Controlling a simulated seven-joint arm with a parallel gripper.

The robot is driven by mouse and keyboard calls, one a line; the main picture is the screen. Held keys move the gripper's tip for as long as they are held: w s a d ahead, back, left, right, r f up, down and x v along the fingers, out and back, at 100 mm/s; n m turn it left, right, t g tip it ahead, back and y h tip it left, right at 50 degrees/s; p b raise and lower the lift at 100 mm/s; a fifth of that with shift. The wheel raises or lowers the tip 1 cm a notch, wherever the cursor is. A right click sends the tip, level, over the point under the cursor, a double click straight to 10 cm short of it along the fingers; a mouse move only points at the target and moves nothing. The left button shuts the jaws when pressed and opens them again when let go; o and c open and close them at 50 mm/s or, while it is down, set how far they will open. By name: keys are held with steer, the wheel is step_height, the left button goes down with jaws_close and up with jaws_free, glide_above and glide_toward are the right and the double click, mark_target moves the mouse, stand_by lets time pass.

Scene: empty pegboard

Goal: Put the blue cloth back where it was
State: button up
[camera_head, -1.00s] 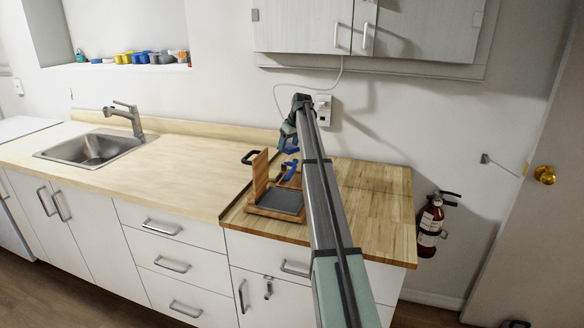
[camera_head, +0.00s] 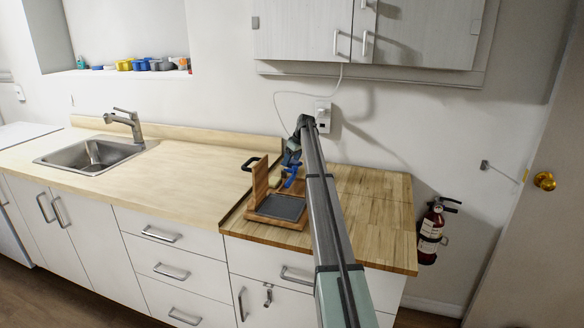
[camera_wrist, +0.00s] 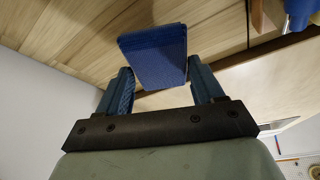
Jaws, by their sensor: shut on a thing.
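The blue cloth (camera_wrist: 153,55) looks like a folded, flat block in the wrist view. It sits between the two fingertips of my gripper (camera_wrist: 163,82), which is shut on it. In the head view my gripper (camera_head: 291,155) is low over the back of the wooden-topped counter, behind a wooden stand (camera_head: 259,185). The cloth is hard to tell from the blue fingers there, and I cannot tell whether it touches the counter.
The stand has an upright panel and a dark grey pad (camera_head: 281,208). A blue item (camera_head: 291,181) is just behind it, close to my gripper. A sink (camera_head: 90,152) is at left. The counter's right side (camera_head: 375,205) is clear. A wall cabinet (camera_head: 365,30) hangs above.

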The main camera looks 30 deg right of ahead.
mark_target(294, 162)
steer(key=shift+f, duration=1.7)
steer(key=shift+f, duration=0.1)
steer(key=o, duration=1.1)
steer(key=shift+o, duration=0.2)
steer(key=v, duration=1.2)
